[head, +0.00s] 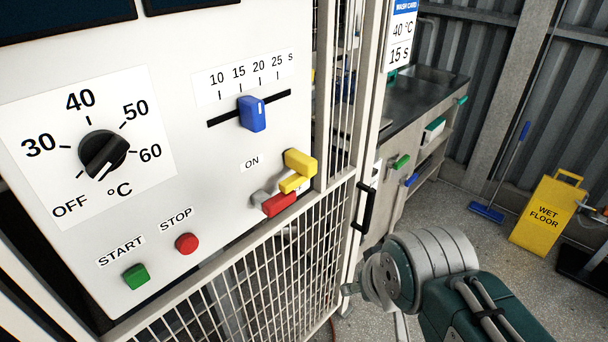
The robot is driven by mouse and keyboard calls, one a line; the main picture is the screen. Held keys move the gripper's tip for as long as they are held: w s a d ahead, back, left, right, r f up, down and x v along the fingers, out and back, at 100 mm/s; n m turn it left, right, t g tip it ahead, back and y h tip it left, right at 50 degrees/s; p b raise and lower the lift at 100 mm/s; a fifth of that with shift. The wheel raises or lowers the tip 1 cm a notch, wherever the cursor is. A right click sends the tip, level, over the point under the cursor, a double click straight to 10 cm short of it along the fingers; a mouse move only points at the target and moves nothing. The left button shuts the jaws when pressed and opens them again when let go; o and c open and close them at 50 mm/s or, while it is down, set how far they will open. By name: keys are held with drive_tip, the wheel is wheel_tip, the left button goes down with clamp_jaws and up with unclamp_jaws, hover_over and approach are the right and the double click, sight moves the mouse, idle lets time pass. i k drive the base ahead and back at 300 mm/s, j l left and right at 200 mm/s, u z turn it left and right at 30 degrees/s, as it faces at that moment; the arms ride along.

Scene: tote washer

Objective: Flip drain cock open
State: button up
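No part in view is labelled as a drain cock, and I cannot tell whether one shows. On a workbench behind the mesh guard, a green handle (400,162) and a blue handle (412,179) stick out from the front. My arm comes in from the lower right, with its rounded grey joint in front of the bench's lower part and the floor. My gripper's fingers do not show, so I cannot see whether it is open or shut, or what it is near.
The white control panel (215,190) fills the left, with a black dial (103,154), blue slider (253,114), yellow-and-red switch (288,182), and green (135,277) and red (187,243) buttons. A mesh guard (270,270) stands below. A yellow wet-floor sign (546,212) stands right, near a blue squeegee (487,212).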

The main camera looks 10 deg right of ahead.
sight(402, 181)
drive_tip(key=i+l, duration=0.2)
drive_tip(key=l, duration=0.25)
drive_tip(key=i+l, duration=0.25)
drive_tip(key=l, duration=0.15)
drive_tip(key=i+l, duration=0.2)
drive_tip(key=l, duration=0.25)
drive_tip(key=i+l, duration=0.25)
drive_tip(key=l, duration=0.2)
drive_tip(key=i+l, duration=0.2)
drive_tip(key=l, duration=0.2)
drive_tip(key=i+l, duration=0.25)
drive_tip(key=l, duration=0.2)
drive_tip(key=i+l, duration=0.2)
drive_tip(key=l, duration=0.25)
drive_tip(key=i+l+u, duration=0.1)
drive_tip(key=l, duration=0.3)
drive_tip(key=i, duration=0.25)
drive_tip(key=i+j, duration=0.3)
